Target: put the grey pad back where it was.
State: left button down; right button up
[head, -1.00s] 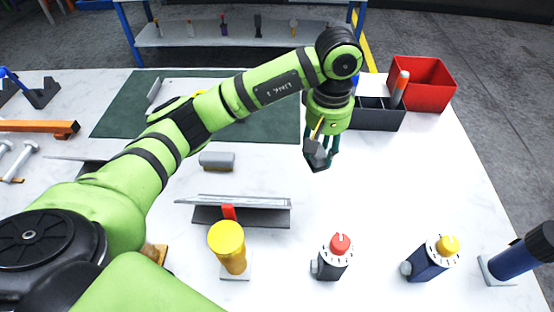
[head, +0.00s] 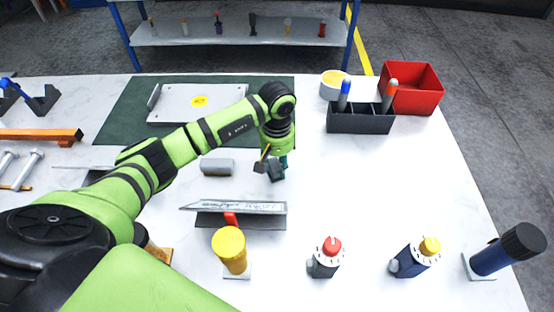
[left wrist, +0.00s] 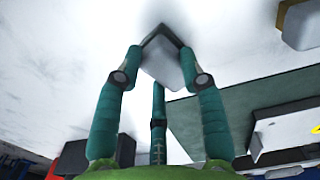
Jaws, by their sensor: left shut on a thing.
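A dark and light grey piece, which looks like the grey pad (head: 276,172), is held above the white table. My left gripper (head: 271,165) is shut on it, and my arm comes in from the left. In the left wrist view the pad (left wrist: 163,60) sits between the green fingers, its pale grey face showing and its edges dark. A separate grey block (head: 217,167) lies on the table just left of the gripper; it also shows in the left wrist view (left wrist: 303,24). My right gripper is not in view.
A green mat (head: 118,125) carries a grey plate (head: 175,105) with a yellow round mark. A tilted metal strip (head: 250,207) lies in front of the gripper. A dark divided holder (head: 360,122) and red bin (head: 418,92) stand back right. The table's right middle is clear.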

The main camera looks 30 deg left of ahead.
aim_at(277, 165)
pick_arm(q)
jog(key=shift+f, duration=0.15)
jog(key=c, duration=0.7)
grip_release()
jog(key=shift+c, duration=0.2)
jog(key=shift+r, duration=0.2)
jog(key=shift+w+r, duration=0.1)
jog(key=shift+r, duration=0.15)
notch_tip(277, 165, up, 12)
jog(key=b, duration=0.4)
jog(key=shift+f, duration=0.25)
